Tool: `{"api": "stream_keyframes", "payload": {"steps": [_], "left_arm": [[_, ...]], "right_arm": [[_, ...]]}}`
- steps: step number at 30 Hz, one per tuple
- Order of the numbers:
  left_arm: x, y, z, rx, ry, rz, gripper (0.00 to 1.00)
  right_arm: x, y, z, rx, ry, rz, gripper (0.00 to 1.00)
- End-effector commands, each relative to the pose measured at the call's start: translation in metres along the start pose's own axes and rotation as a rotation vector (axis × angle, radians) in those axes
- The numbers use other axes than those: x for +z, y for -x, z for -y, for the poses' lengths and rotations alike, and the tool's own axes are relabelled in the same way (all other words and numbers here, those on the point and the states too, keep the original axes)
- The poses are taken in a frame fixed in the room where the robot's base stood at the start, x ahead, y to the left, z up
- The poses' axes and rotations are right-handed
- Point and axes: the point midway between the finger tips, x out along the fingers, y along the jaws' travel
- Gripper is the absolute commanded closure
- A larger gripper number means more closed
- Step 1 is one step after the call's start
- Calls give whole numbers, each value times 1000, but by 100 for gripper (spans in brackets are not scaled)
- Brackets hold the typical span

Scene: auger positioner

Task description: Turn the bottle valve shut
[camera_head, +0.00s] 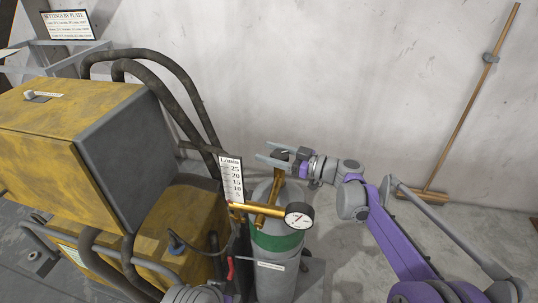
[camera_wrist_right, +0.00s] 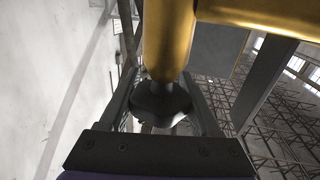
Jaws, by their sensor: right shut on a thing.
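The gas bottle (camera_head: 276,262) stands upright, grey with a green band. Brass fittings rise from its top, with a round gauge (camera_head: 299,215) on the right and a flow scale (camera_head: 231,180) on the left. My right gripper (camera_head: 271,152) comes in from the right above the bottle and is shut on the dark valve knob (camera_head: 281,150). In the right wrist view the knob (camera_wrist_right: 162,98) sits between the two fingers, at the end of the brass valve body (camera_wrist_right: 168,40). My left gripper does not show.
A yellow and grey machine (camera_head: 80,130) with thick dark hoses stands close on the left. A pale wall (camera_head: 330,70) is behind. A broom (camera_head: 465,105) leans on it at the right.

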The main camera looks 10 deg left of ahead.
Motion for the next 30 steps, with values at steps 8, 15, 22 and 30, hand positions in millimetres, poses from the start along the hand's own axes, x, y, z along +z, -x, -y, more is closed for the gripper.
{"api": "stream_keyframes", "payload": {"steps": [8, 15, 22, 30], "left_arm": [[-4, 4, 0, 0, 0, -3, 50], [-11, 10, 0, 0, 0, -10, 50], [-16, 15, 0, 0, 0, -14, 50], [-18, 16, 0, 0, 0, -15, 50]], "right_arm": [[-1, 0, -5, 236, 1, 0, 92], [-2, 2, -10, 394, 2, -1, 92], [-2, 3, -14, 483, 1, -1, 92], [-1, 4, -15, 517, 2, 0, 92]]}}
